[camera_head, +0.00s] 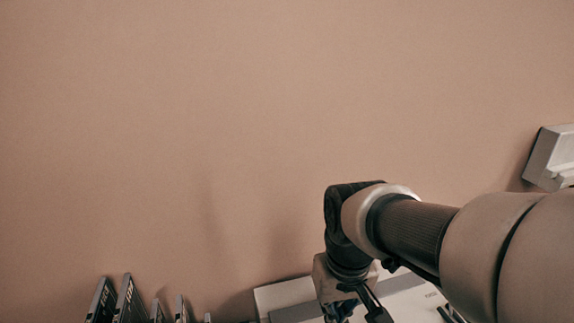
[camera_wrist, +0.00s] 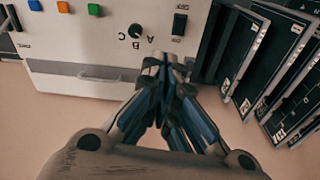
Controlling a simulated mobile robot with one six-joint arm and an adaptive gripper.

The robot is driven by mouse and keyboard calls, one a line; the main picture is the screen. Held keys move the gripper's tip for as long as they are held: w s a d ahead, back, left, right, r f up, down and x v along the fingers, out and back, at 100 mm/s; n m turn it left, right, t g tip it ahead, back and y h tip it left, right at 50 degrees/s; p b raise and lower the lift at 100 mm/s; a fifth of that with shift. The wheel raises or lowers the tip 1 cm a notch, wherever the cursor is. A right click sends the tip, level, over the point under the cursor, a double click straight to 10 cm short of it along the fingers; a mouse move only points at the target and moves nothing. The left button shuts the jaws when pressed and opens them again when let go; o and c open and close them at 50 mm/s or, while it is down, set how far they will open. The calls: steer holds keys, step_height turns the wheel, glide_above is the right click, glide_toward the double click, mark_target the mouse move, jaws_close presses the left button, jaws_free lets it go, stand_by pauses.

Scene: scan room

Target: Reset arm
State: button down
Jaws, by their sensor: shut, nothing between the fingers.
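My arm reaches in from the right edge of the head view and bends down at the wrist. My gripper (camera_head: 356,312) is at the bottom edge there, and its fingertips are cut off. In the wrist view my gripper (camera_wrist: 166,62) has its fingers together with nothing between them. It is over the front edge of a pale control panel. I cannot tell whether the fingertips touch the panel.
The pale device (camera_wrist: 110,38) has blue, orange and green buttons, a black knob (camera_wrist: 135,31) and a switch (camera_wrist: 179,24). It also shows behind my wrist in the head view (camera_head: 283,294). Several dark upright cases (camera_wrist: 262,62) stand beside it. A white box (camera_head: 551,157) is at the right.

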steer(key=s+d+m+t+b, duration=0.1)
steer(key=s+d, duration=0.2)
steer(key=s, duration=0.3)
steer(key=s+d+r+m+t+b, duration=0.1)
steer(key=s+d+t, duration=0.1)
steer(key=s, duration=0.4)
steer(key=shift+d, duration=0.4)
steer(key=shift+w, duration=0.1)
steer(key=w+a+f+m+g+b, duration=0.1)
steer(key=w+a+f+m+g, duration=0.3)
steer(key=w+m, duration=0.3)
steer(key=w+a+f+m+g+b, duration=0.1)
steer(key=w+a+f+m+g, duration=0.1)
steer(key=w+a+f+m, duration=0.5)
steer(key=shift+m+h, duration=0.4)
steer(key=s+f+b, duration=0.1)
steer(key=f, duration=0.2)
steer(key=s+d+f+b, duration=0.1)
steer(key=f+b, duration=0.1)
steer(key=f, duration=0.2)
steer(key=s+d+f+b, duration=0.1)
steer(key=f+b, duration=0.1)
steer(key=f, duration=0.2)
steer(key=shift+s+f, duration=0.1)
steer(key=shift+f, duration=0.15)
